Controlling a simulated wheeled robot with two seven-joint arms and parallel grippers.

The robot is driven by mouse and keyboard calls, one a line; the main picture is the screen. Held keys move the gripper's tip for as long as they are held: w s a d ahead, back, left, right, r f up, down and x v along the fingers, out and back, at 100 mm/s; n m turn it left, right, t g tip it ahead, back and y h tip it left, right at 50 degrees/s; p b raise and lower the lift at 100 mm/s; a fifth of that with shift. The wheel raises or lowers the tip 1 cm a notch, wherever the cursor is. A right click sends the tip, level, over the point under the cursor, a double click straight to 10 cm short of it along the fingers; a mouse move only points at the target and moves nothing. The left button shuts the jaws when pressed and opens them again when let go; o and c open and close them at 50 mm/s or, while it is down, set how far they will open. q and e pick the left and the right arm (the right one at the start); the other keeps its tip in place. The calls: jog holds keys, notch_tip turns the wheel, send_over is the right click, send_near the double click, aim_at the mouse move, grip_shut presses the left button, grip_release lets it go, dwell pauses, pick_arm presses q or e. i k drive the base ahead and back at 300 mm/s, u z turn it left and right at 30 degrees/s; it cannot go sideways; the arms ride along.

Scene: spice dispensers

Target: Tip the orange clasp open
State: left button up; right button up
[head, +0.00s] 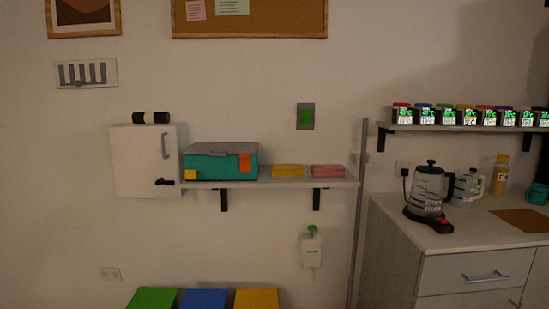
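A teal box (215,167) with a grey lid (220,149) sits on a wall shelf left of the middle. The lid looks closed. An orange clasp (245,163) is on the right part of the box's front, reaching up to the lid's edge. A yellow piece (190,174) is at the lower left of the box's front. The clasp is too small to tell whether it is latched. Neither of my grippers is in view.
Yellow (288,171) and pink (328,171) stacks lie on the shelf (300,184) right of the box. A white cabinet (140,165) stands close on its left. A grey post (357,225) rises right of the shelf. A kettle (430,190) stands on the counter.

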aim_at(245, 159)
jog(key=z, duration=0.5)
jog(key=i, duration=1.05)
